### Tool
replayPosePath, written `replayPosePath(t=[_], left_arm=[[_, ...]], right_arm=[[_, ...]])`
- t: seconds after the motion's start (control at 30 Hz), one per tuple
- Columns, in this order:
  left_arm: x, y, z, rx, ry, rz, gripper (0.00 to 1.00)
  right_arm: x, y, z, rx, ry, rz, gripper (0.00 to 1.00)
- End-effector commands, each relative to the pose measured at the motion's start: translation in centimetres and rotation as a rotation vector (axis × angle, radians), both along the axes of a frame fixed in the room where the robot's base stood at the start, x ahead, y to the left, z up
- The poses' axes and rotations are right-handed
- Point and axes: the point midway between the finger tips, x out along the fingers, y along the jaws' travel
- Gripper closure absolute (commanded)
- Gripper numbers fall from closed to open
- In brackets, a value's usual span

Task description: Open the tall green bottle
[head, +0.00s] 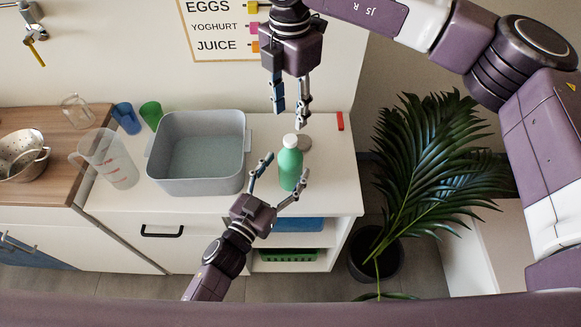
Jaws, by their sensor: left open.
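The tall green bottle (290,168) stands upright near the front of the white counter, with a white cap (290,141) on top. My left gripper (286,168) comes in from below. Its fingers are open, one on each side of the bottle. I cannot tell whether either finger touches it. My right gripper (290,110) hangs above and behind the cap, pointing down. Its fingers are apart with nothing between them, and they look clear of the cap.
A small round grey item (305,143) sits just behind the bottle. A grey tub (198,188) stands to the left, with a clear jug (108,160), a blue cup (126,117) and a green cup (151,114) beyond. A red item (340,121) lies at right. A potted plant (430,160) stands beside the counter.

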Motion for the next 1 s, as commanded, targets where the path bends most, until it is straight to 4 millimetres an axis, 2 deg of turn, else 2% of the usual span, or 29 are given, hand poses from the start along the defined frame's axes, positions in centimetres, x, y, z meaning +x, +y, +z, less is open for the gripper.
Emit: replayPosePath(t=[0.2, 0.57, 1.0], left_arm=[[2.1, -1.1, 0.0, 0.0, 0.0, 0.001, 0.34], [2.4, -1.3, 0.0, 0.0, 0.001, 0.0, 0.36], [2.4, -1.3, 0.0, 0.0, 0.001, 0.0, 0.84]], right_arm=[[0.0, 0.0, 0.0, 0.0, 0.0, 0.0, 0.63], [0.0, 0.0, 0.0, 0.001, 0.001, 0.0, 0.63], [0.0, 0.0, 0.0, 0.001, 0.001, 0.0, 0.63]])
